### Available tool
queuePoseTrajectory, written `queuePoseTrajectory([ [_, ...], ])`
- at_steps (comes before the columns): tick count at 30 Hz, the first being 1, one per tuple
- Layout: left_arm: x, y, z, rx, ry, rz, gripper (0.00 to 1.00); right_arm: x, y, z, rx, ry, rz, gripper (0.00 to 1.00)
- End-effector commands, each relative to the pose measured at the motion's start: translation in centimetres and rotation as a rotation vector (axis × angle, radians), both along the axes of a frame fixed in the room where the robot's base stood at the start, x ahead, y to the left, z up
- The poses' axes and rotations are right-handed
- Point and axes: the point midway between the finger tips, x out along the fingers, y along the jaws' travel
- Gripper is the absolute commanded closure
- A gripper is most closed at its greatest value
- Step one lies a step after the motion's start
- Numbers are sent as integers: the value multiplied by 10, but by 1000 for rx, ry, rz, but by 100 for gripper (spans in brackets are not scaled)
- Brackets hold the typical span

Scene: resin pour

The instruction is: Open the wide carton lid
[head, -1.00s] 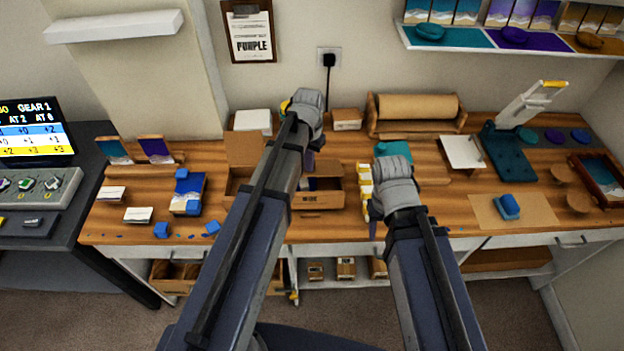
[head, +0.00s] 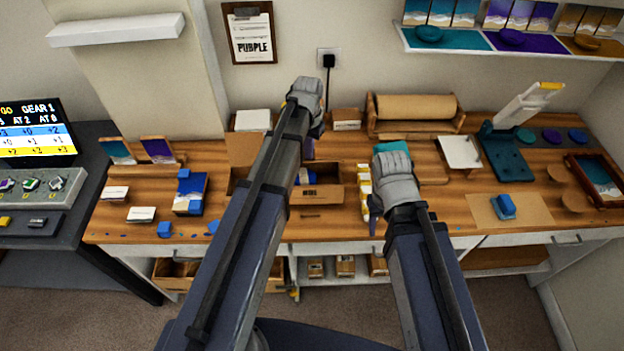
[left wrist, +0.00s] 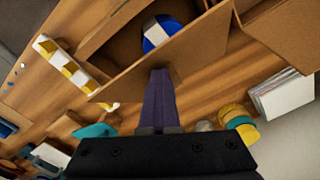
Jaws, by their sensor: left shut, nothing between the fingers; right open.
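The wide carton (head: 322,196) stands on the bench with its labelled front towards me. Its top is at least partly open, and a blue and white item shows inside, clearer in the left wrist view (left wrist: 160,32). A raised cardboard panel (head: 243,148) shows at its left; my left arm hides the part between. My left gripper (head: 309,150) is shut and empty at the carton's back side. In the left wrist view its purple fingers (left wrist: 159,98) overlap a carton panel (left wrist: 185,52); I cannot tell whether they touch. My right gripper (head: 375,222) is open, right of the carton.
A row of yellow and white pieces (head: 364,190) stands just right of the carton. A paper roll (head: 417,107) on a wooden holder is behind. A teal press (head: 507,152) stands at the right.

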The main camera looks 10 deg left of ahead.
Motion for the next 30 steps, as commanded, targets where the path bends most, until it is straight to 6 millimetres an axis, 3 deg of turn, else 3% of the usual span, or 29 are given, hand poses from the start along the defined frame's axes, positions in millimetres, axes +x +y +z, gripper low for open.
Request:
queuePoseTrajectory([
  [21,26,8,11,0,-2,1,100,0,0,11,0,0,0,50],
  [30,29,9,12,0,-2,1,100,0,0,11,0,0,0,50],
])
